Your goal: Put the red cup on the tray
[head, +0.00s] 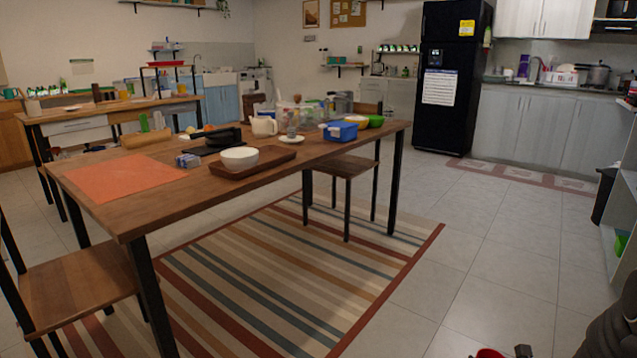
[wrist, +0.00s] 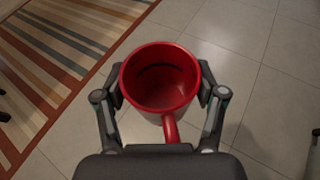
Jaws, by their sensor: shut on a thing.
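The red cup (wrist: 160,82) is in the wrist view, seen from above into its empty inside, with its handle toward my palm. My gripper (wrist: 162,90) is shut on it, one finger against each side. In the head view only a bit of the red cup (head: 489,353) shows at the bottom edge, and most of it is cut off. The brown tray (head: 226,177) lies on the near wooden table, far from the cup. A white bowl stands on the tray (head: 239,158).
The wooden table (head: 150,212) also holds an orange mat (head: 124,178), a white teapot (head: 263,125) and a blue box (head: 340,131). A chair (head: 344,168) stands at its right side. A striped rug (head: 290,270) lies below. Tiled floor at right is clear.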

